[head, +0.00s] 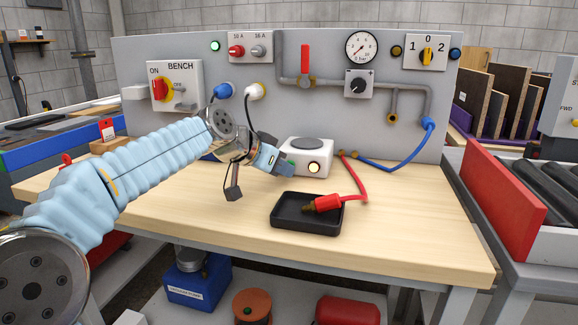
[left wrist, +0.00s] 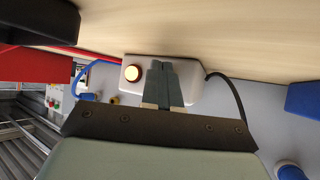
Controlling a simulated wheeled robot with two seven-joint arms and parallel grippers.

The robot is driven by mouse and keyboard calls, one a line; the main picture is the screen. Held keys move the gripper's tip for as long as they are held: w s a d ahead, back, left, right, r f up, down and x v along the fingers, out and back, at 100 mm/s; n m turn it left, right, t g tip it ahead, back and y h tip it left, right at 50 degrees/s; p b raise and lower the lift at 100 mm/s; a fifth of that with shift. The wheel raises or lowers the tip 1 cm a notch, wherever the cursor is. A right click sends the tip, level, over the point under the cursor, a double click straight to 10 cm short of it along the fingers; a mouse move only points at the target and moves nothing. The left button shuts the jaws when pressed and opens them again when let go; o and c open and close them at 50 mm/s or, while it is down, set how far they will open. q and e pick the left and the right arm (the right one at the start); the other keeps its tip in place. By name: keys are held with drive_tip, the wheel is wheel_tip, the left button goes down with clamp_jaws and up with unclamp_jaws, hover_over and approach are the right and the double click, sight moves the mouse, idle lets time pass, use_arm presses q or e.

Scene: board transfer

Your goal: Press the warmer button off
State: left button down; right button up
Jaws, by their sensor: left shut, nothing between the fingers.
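The warmer (head: 305,158) is a white box with a dark round plate on top, standing on the wooden bench against the grey panel. Its round button (head: 314,168) on the front face glows pale yellow. In the left wrist view the warmer (left wrist: 191,82) appears upside down, with the lit button (left wrist: 132,73) just left of the fingertips. My left gripper (head: 286,168) is shut and empty, just left of the warmer's front in the head view. It also shows in the left wrist view (left wrist: 166,66). Whether the fingertips touch the warmer cannot be told. My right gripper is not in view.
A black tray (head: 290,226) with a red hose end (head: 325,203) lies in front of the warmer. A blue hose (head: 395,163) runs along the bench at the right. A black cable (head: 247,112) hangs behind my left gripper. The bench's right front (head: 420,230) is clear.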

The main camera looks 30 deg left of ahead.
sight(274, 198)
use_arm(q)
drive_tip(key=shift+w, duration=0.2)
drive_tip(key=shift+s+d, duration=0.1)
drive_tip(key=shift+s, duration=0.35)
drive_tip(key=shift+s+b, duration=0.1)
drive_tip(key=shift+b, duration=0.2)
drive_tip(key=shift+s+d, duration=0.1)
drive_tip(key=shift+s, duration=0.2)
drive_tip(key=s+b, duration=0.1)
drive_tip(key=s, duration=0.1)
drive_tip(key=s+d+b, duration=0.1)
drive_tip(key=s, duration=0.1)
drive_tip(key=shift+s, duration=0.2)
drive_tip(key=shift+s+d, duration=0.1)
drive_tip(key=shift+s, duration=0.25)
